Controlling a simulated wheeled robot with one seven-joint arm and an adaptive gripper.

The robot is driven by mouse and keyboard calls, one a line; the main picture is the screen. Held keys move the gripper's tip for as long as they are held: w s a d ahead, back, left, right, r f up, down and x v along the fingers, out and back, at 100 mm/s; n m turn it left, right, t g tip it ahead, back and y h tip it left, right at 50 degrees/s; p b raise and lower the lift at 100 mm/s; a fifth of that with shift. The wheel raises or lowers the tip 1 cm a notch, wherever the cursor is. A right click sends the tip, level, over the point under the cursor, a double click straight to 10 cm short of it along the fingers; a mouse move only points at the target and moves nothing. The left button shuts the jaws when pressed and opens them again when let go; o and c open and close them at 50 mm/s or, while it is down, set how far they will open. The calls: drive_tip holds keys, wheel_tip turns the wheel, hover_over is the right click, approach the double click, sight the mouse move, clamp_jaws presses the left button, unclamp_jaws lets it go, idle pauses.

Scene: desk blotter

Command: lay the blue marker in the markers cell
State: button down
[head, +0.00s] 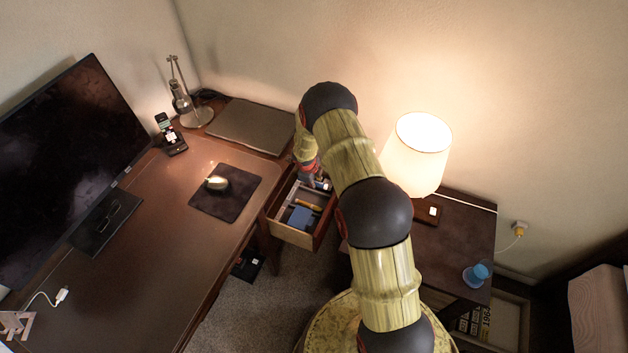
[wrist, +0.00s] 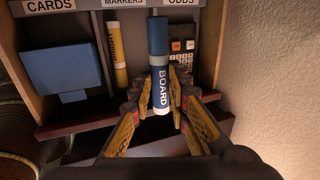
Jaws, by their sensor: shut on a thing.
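In the head view, my gripper (head: 311,172) is over the far end of the open drawer (head: 291,236), partly hidden by my arm.
A blue box (wrist: 62,70) fills the cards cell on the left. A lamp (head: 417,150) stands on the side table to the right of the drawer.

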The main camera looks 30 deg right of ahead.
drive_tip(key=shift+f+b, duration=2.45)
drive_tip(key=shift+f, duration=2.95)
drive_tip(key=shift+s+f, duration=0.1)
drive_tip(key=shift+f, duration=0.45)
drive_tip(key=c, duration=1.6)
unclamp_jaws()
drive_tip(key=v, duration=1.2)
